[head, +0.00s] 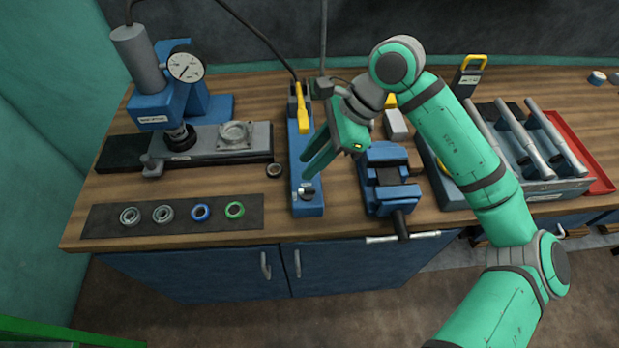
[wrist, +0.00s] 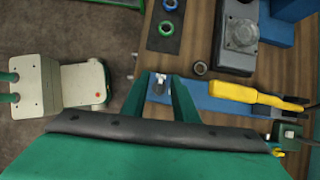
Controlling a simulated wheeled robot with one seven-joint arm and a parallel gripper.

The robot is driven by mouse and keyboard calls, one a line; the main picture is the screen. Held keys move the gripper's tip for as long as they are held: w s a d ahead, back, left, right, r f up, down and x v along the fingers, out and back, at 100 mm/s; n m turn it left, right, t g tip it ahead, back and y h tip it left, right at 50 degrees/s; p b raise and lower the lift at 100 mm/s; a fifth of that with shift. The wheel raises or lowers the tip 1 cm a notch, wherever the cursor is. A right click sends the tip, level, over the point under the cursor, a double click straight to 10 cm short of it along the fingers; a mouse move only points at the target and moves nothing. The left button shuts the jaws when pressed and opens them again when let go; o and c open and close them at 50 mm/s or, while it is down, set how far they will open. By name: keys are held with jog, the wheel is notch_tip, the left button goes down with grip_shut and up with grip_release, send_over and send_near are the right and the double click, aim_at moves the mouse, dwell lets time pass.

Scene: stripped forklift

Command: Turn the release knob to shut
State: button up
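The release knob (head: 306,191) is a small silvery fitting on the near end of the blue hand pump (head: 308,210). In the wrist view the knob (wrist: 159,81) shows in the gap between my fingertips, with the blue pump body (wrist: 213,107) running off to the right. My gripper (head: 306,168) points down towards that end of the pump in the head view. Its two green fingers are apart and hold nothing in the wrist view (wrist: 159,90). The fingertips look a little above the knob; I cannot tell the exact gap. The knob's turn position is too small to read.
The pump's yellow lever (head: 302,108) lies along its far part. A blue vise (head: 388,183) stands close on the right. A dark mat (head: 183,228) with several rings lies on the left. A loose ring (head: 274,171) and a press with a gauge (head: 168,90) are beyond it.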

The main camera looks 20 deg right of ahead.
aim_at(308, 189)
jog(key=d+h, duration=0.2)
jog(key=d, duration=0.2)
jog(key=x, duration=1)
jog(key=shift+s+a+f, duration=0.25)
jog(key=shift+s+f, duration=0.05)
jog(key=shift+f, duration=0.1)
jog(key=shift+y, duration=0.3)
grip_shut()
